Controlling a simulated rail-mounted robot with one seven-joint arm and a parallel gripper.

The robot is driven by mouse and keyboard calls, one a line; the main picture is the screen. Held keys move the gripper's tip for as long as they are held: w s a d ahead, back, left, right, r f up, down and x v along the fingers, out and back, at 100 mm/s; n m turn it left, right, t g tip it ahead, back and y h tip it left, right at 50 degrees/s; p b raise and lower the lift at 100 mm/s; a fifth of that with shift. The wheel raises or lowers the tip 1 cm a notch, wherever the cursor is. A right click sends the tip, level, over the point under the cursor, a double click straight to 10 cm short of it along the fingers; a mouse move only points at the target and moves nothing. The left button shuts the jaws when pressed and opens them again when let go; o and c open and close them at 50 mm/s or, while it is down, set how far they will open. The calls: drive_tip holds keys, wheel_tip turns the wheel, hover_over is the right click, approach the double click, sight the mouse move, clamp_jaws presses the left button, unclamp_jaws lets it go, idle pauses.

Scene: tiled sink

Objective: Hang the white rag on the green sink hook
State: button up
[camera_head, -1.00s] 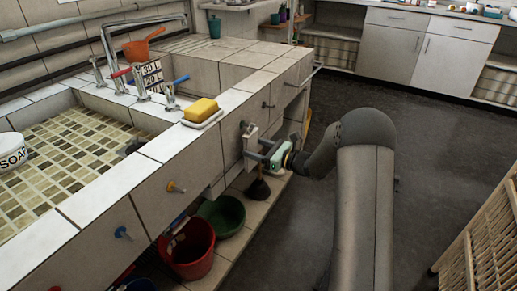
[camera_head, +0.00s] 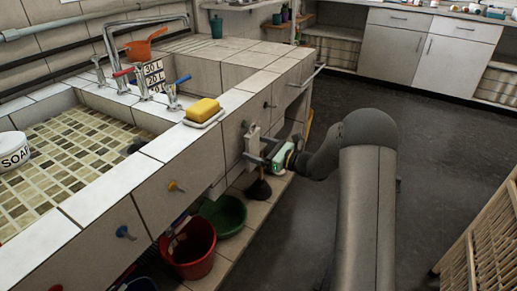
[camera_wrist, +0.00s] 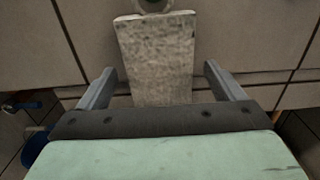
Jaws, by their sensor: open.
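The white rag (camera_wrist: 157,58), greyish and speckled, hangs flat against the tiled sink front, just below a round hook or knob (camera_wrist: 153,5) cut off by the top of the wrist view. I cannot tell that hook's colour. The rag also shows pale in the head view (camera_head: 252,139). My gripper (camera_wrist: 160,80) is open, with one finger on each side of the rag's lower part and gaps on both sides. The rag's lower end is hidden behind my gripper's body. In the head view my gripper (camera_head: 260,152) is at the sink front. No hook is clearly green.
Along the sink front are a blue hook (camera_head: 125,232), an orange-yellow hook (camera_head: 176,187) and a dark one (camera_head: 267,104). Below stand a red bucket (camera_head: 193,252), a green basin (camera_head: 223,215) and a plunger (camera_head: 258,188). A yellow sponge (camera_head: 203,110) lies on the ledge.

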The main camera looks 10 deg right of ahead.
drive_tip(key=p+v, duration=0.3)
drive_tip(key=v, duration=1.4)
drive_tip(key=s+a+r+n+g+h+p, duration=0.4)
drive_tip(key=s+a+r+n+g+p, duration=0.9)
drive_tip(key=s+a+r, duration=0.4)
drive_tip(key=s+d+r+n+t+h+p, duration=0.1)
drive_tip(key=s+d+r+n+h+p, duration=0.1)
drive_tip(key=s+r+n+h+p, duration=0.3)
drive_tip(key=s+d+r+n+t+h+p, duration=0.1)
drive_tip(key=s+d+r+n+h+p, duration=0.1)
drive_tip(key=s+r+n+h+p, duration=0.2)
drive_tip(key=s+r+n+p, duration=0.1)
drive_tip(key=s+r+n, duration=0.2)
drive_tip(key=s+n, duration=0.1)
drive_tip(key=shift+s+d+r+h+p, duration=0.3)
drive_tip(key=shift+s+h+p, duration=0.1)
drive_tip(key=shift+s, duration=0.45)
